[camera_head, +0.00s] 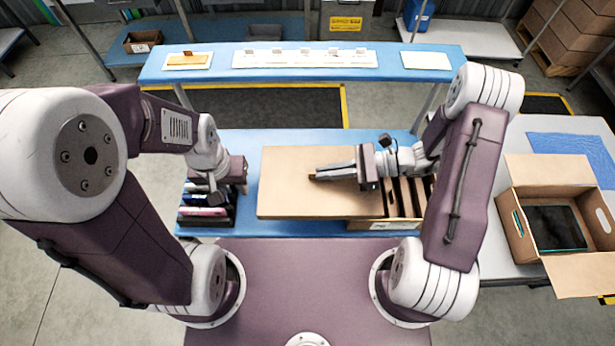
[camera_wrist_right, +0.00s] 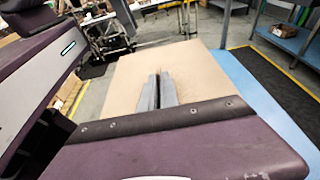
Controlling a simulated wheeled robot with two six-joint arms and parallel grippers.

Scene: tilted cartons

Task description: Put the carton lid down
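The carton lid is a flat tan panel (camera_head: 285,195) over the middle of the blue table. It also fills the middle of the right wrist view (camera_wrist_right: 195,70). Its right part covers the left part of an open carton (camera_head: 385,224) with dark slots. My right gripper (camera_head: 314,176) reaches over the lid from the right. Its fingers are close together on a small brown tab on the lid, and they show in the wrist view too (camera_wrist_right: 160,78). Whether the lid touches the table is unclear. My left gripper (camera_head: 222,192) hangs over a dark crate; its fingers are hard to make out.
The dark crate (camera_head: 205,222) at left holds several flat items. A blue shelf (camera_head: 215,70) with white trays crosses the back. An open cardboard box (camera_head: 512,215) with a dark tablet-like item stands on the right table. Blue table shows behind the lid.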

